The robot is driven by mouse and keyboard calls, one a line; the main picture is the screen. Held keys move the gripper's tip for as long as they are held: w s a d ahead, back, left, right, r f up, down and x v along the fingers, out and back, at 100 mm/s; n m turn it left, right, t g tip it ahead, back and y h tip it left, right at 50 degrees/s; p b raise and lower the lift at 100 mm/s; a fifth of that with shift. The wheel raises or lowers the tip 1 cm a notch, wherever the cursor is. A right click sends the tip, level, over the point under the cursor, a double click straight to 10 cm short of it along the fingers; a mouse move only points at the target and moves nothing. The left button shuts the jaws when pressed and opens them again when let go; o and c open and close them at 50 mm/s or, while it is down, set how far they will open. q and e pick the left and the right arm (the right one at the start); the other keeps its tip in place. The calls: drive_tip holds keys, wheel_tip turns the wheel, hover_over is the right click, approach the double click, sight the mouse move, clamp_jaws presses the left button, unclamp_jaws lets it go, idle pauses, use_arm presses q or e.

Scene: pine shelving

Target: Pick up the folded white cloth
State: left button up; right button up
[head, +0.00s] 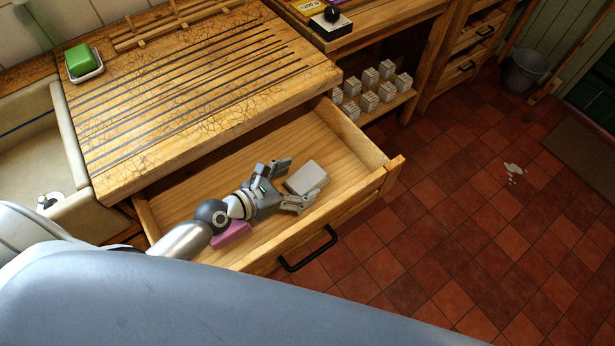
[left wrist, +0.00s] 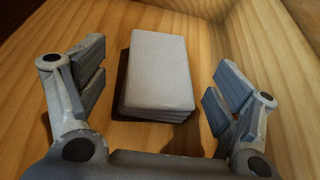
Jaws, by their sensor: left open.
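The folded white cloth (head: 306,178) lies on the bottom of the open wooden drawer (head: 353,140). In the left wrist view the cloth (left wrist: 158,72) is a neat stack of several layers, apart from the fingers. My left gripper (head: 296,181) reaches into the drawer with its fingers open and empty. In the left wrist view the fingers of my left gripper (left wrist: 156,88) stand wide on either side of the cloth's near end, with a gap on both sides. My right gripper is not in view.
A pink item (head: 232,233) lies in the drawer under my left wrist. The drawer's front with its black handle (head: 308,250) and its side walls rise around the cloth. The slatted countertop (head: 190,90) overhangs the drawer's back. A green block in a dish (head: 83,62) stands on it.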

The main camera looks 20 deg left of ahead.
use_arm(q)
drive_tip(key=shift+x, duration=1.1)
drive_tip(key=c, duration=1.1)
